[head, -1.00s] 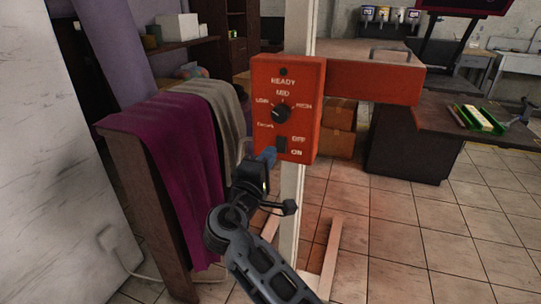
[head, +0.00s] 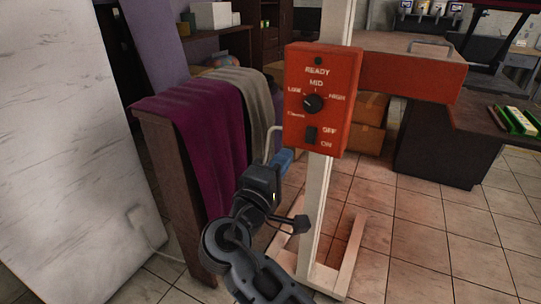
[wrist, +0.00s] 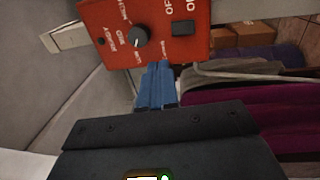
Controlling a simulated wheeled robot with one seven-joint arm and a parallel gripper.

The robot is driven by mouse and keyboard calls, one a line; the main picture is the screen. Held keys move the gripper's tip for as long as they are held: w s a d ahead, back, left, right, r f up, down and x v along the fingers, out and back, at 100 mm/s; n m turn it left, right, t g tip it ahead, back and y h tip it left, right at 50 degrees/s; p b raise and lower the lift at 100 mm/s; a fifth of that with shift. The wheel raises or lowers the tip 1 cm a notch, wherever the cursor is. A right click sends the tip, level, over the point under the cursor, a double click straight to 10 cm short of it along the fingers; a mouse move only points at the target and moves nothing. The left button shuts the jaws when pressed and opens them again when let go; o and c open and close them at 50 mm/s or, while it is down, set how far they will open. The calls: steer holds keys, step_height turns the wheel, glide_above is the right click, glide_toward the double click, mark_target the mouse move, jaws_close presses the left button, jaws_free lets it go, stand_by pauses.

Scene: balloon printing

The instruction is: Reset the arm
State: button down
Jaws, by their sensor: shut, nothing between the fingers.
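My gripper (head: 283,160) is in the lower middle of the head view, with blue fingers pointing up toward the red control box (head: 291,122). The fingers are shut together and hold nothing. They are apart from the box, below and left of its OFF/ON switch (head: 311,135). In the wrist view the blue fingers (wrist: 157,84) point at the lower edge of the red box (wrist: 173,15). The dial (head: 313,103) and the switch show on the box's face. My dark arm reaches up from the bottom of the head view.
A purple cloth (head: 205,140) and a grey cloth (head: 252,95) hang over a wooden rack (head: 160,150) left of my gripper. A white post (head: 318,195) stands behind the box. A pale marble slab (head: 60,130) fills the left. Tiled floor (head: 430,215) is open at the right.

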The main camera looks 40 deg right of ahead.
steer(key=s+a+f+n+t+y+p, duration=0.1)
steer(key=s+a+f+n+t+y, duration=0.15)
steer(key=s+f+y, duration=0.4)
steer(key=s+a+f+n+t+y, duration=0.2)
steer(key=s+a+f+t+y, duration=0.1)
steer(key=f, duration=0.6)
steer(key=s+a+f+m+y+p, duration=0.1)
steer(key=s+a+y, duration=0.2)
steer(key=s, duration=0.2)
steer(key=s+a+f+y, duration=0.1)
steer(key=s+a+y, duration=0.2)
steer(key=s, duration=0.3)
steer(key=s+a+r+m+t+y+p, duration=0.1)
steer(key=s+a+r+m+t+y, duration=0.1)
steer(key=s+r+m, duration=0.5)
steer(key=s+a+r, duration=0.1)
steer(key=s+r, duration=0.5)
steer(key=s, duration=0.1)
steer(key=shift+t+y, duration=0.35)
steer(key=shift+m, duration=0.25)
